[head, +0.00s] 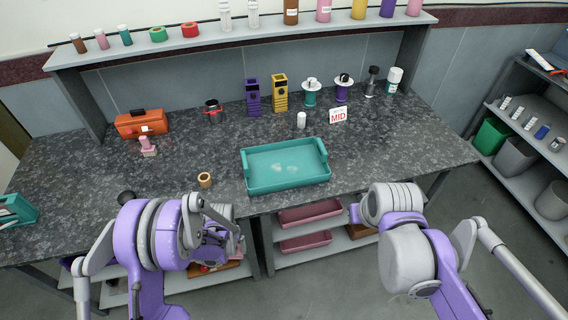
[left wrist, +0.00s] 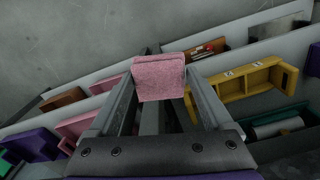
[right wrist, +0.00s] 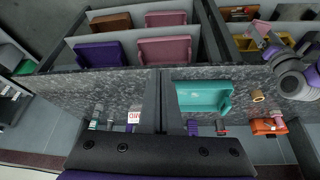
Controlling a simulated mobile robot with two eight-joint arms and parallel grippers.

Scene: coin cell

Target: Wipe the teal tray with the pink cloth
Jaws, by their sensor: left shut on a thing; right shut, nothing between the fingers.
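The teal tray (head: 250,187) lies on the dark speckled bench near its front edge. Pale smudges show on its floor. It also shows in the right wrist view (right wrist: 203,106). My left gripper (left wrist: 160,92) is shut on the pink cloth (left wrist: 158,78), a folded block between its fingertips. In the head view the left gripper is mostly hidden behind its own arm, in front of the bench edge and left of the tray. My right gripper (right wrist: 160,76) is shut and empty, in front of the bench to the right of the tray.
A wooden ring (head: 205,180) lies left of the tray. A white cylinder (head: 301,120) and a MID sign (head: 338,116) stand behind it. An orange toolbox (head: 142,123) and a pink stamp-like object (head: 148,146) are farther left. The bench right of the tray is clear.

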